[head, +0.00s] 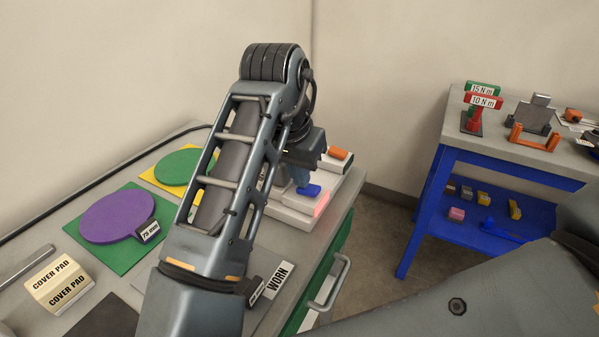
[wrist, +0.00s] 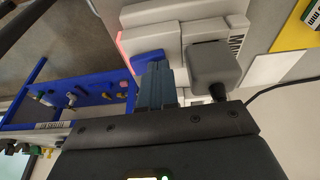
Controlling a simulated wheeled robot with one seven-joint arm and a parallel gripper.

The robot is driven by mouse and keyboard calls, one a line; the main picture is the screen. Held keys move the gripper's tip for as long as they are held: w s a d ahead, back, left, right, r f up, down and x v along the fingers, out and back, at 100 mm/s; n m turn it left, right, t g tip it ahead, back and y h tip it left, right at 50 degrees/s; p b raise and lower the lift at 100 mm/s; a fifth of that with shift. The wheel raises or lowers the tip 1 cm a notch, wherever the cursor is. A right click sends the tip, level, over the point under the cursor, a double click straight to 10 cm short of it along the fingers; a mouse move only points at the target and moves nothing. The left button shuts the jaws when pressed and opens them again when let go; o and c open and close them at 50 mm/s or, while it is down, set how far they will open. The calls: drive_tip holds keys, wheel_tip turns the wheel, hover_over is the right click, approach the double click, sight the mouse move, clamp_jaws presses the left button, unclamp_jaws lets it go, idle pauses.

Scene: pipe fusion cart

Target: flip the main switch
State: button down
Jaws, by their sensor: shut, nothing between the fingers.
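A pale stepped unit (head: 296,212) stands at the right end of the worktop, and its body fills the upper middle of the wrist view (wrist: 180,22). A partly covered label reading MAIN (wrist: 236,42) is on it, beside a grey block (wrist: 210,68) with a dark stem. A blue piece (head: 309,190) lies at the unit's front, also in the wrist view (wrist: 147,62). My gripper (head: 296,175) is shut and empty, pointing down over the unit. Its fingertips (wrist: 158,78) overlap the blue piece; I cannot tell whether they touch. The switch itself is not clearly identifiable.
An orange piece (head: 338,153) sits at the unit's back. Purple (head: 117,215) and green (head: 178,167) discs and a cover pad box (head: 60,283) lie on the left. A drawer handle (head: 328,283) juts out in front. A blue-framed bench (head: 480,162) stands right, across open floor.

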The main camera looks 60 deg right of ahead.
drive_tip(key=shift+a, duration=0.1)
drive_tip(key=shift+s+r, duration=0.2)
drive_tip(key=shift+s, duration=0.55)
